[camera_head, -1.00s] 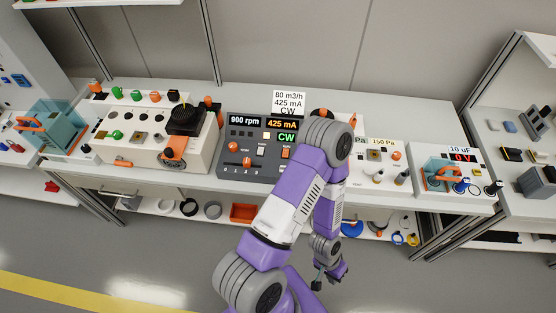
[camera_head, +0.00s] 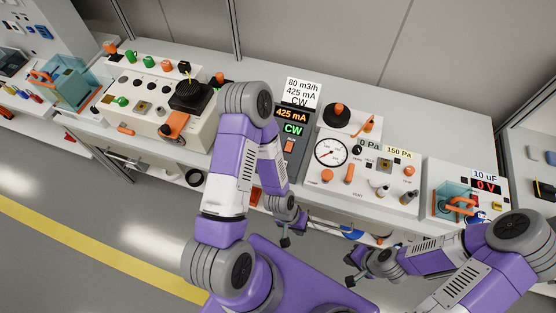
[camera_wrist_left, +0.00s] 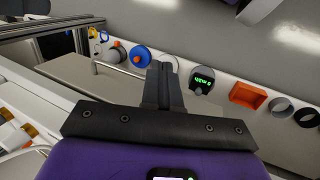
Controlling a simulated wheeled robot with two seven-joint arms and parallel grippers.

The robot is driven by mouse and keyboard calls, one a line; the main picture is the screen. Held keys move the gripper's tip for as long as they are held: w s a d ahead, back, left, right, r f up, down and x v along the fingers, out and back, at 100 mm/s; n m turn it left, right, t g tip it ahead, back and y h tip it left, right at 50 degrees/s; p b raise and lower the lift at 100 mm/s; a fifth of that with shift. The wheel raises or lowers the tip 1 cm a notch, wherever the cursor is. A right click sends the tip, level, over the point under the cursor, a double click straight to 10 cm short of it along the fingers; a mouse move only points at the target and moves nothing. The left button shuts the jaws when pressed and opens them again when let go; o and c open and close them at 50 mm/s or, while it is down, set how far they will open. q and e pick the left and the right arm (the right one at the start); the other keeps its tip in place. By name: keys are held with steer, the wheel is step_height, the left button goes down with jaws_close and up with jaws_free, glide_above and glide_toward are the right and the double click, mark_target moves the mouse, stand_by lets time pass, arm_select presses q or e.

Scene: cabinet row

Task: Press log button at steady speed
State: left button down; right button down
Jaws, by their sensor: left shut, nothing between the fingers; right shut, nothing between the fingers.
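I cannot read a label "log" on any button. The dark console (camera_head: 297,152) shows "425 mA" and "CW"; my left arm hides its left part. To its right, the white gauge panel (camera_head: 345,190) carries a round dial, a "150 Pa" display and several knobs and buttons. My left gripper (camera_head: 285,241) is shut and empty, pointing down in front of the bench, below the console. Its shut fingers also show in the left wrist view (camera_wrist_left: 162,85), apart from everything. My right gripper (camera_head: 351,279) is shut and empty, in front of and below the gauge panel.
A white panel (camera_head: 145,92) with a large black knob stands left. A "10 uF" box (camera_head: 437,185) with a clear cover stands right. The lower shelf holds an orange bin (camera_wrist_left: 247,96), a blue spool (camera_wrist_left: 139,56) and a round device with a green display (camera_wrist_left: 203,79).

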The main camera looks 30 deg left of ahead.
arm_select(q)
steer(key=w+a+r+t+h+p, duration=0.25)
steer(key=w+r+p, duration=0.25)
steer(key=w+r, duration=0.35)
steer(key=w+a+r+t+p, duration=0.2)
steer(key=w+a+r, duration=0.1)
steer(key=a+r, duration=0.2)
steer(key=w+a+r+t+y+p, duration=0.1)
steer(key=w+a+r+t+p, duration=0.1)
steer(key=a+r, duration=0.4)
steer(key=w+a+p, duration=0.1)
steer(key=a, duration=0.2)
steer(key=shift+w+m, duration=0.3)
steer(key=shift+w, duration=0.05)
steer(key=shift+a+f+t+y, duration=0.1)
steer(key=shift+f+t+y, duration=0.05)
steer(key=shift+t+y, duration=0.1)
step_height(320, 180, down, 8)
steer(key=b, duration=0.7)
steer(key=shift+f+b, duration=0.3)
steer(key=shift+b, duration=0.15)
